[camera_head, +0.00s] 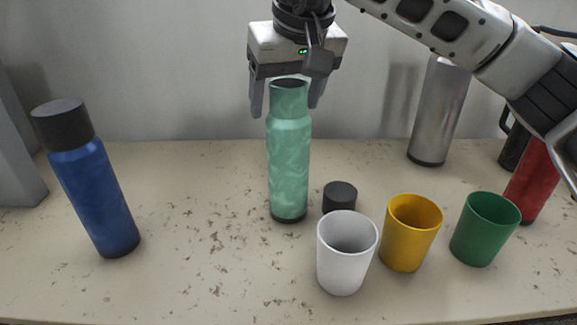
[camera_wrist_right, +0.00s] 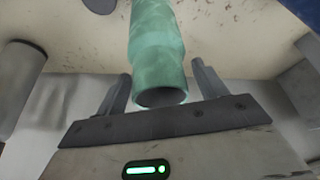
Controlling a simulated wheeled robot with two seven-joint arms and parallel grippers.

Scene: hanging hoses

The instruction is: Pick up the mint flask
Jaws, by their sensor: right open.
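The mint flask (camera_head: 288,165) stands upright and uncapped on the table, near the middle of the head view. In the right wrist view the flask (camera_wrist_right: 157,45) reaches in from the top, its dark open mouth between the fingers. My right gripper (camera_head: 287,108) is open above the flask, pointing down, with one finger on each side of its neck. In the right wrist view gaps show between the neck and the fingers of the gripper (camera_wrist_right: 160,88). My left gripper is not in view.
A black cap (camera_head: 340,195) lies just right of the flask. White (camera_head: 341,270), yellow (camera_head: 405,245) and green (camera_head: 480,240) cups stand at front right. A blue flask (camera_head: 92,195) stands left, a silver flask (camera_head: 438,115) and a red flask (camera_head: 532,185) right. The table (camera_head: 200,270) is clear at front left.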

